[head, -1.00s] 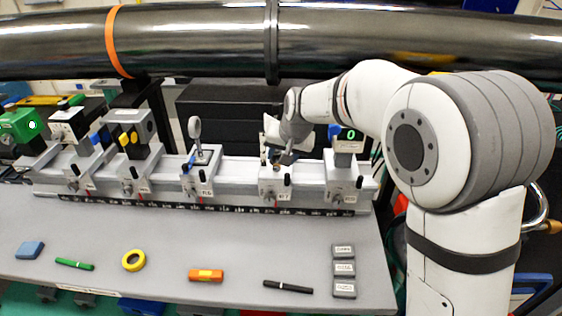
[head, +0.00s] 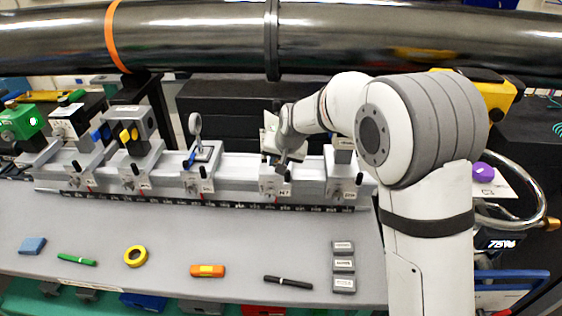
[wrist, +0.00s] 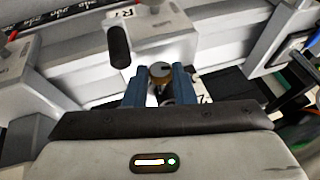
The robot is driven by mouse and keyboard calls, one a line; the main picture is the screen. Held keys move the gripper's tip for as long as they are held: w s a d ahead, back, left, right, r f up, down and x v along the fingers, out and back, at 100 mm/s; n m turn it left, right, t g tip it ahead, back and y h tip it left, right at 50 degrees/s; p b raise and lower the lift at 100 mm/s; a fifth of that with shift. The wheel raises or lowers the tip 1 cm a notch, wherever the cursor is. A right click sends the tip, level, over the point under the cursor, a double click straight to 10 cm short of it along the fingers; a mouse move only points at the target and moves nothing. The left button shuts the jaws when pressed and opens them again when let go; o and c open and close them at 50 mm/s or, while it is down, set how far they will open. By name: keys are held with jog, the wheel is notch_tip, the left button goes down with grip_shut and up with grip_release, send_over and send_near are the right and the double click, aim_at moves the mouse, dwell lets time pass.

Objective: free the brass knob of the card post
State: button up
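The card post (head: 270,143) stands on a rail carriage right of the rail's middle, its pale card partly behind my wrist. In the wrist view its round brass knob (wrist: 160,71) faces me between my two blue fingertips. My gripper (wrist: 160,80) is open, with a finger on each side of the knob and small gaps that look clear of it. In the head view my gripper (head: 283,163) is at the front of the card post's carriage, hiding the knob. A black lever (wrist: 119,45) sticks out beside the knob in the wrist view.
Other carriages stand along the rail, one with a round lens (head: 195,124) to the left and another (head: 341,170) close to the right. Pens, yellow tape (head: 135,256) and small grey blocks (head: 343,264) lie on the bench front. A dark pipe (head: 180,35) runs above.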

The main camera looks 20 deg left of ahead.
grip_shut()
jog(key=shift+r+h+p, duration=0.2)
jog(key=shift+h+p, duration=0.2)
jog(key=shift+p, duration=0.7)
jog(key=shift+s+a+p, duration=0.1)
jog(key=shift+a+p, duration=0.05)
jog(key=shift+p, duration=0.2)
jog(key=shift+a+f+t+h, duration=0.15)
jog(key=shift+f+t+h, duration=0.15)
jog(key=shift+h, duration=0.3)
jog(key=shift+n+h+b, duration=0.3)
jog(key=shift+r, duration=0.1)
jog(key=o, duration=0.5)
grip_release()
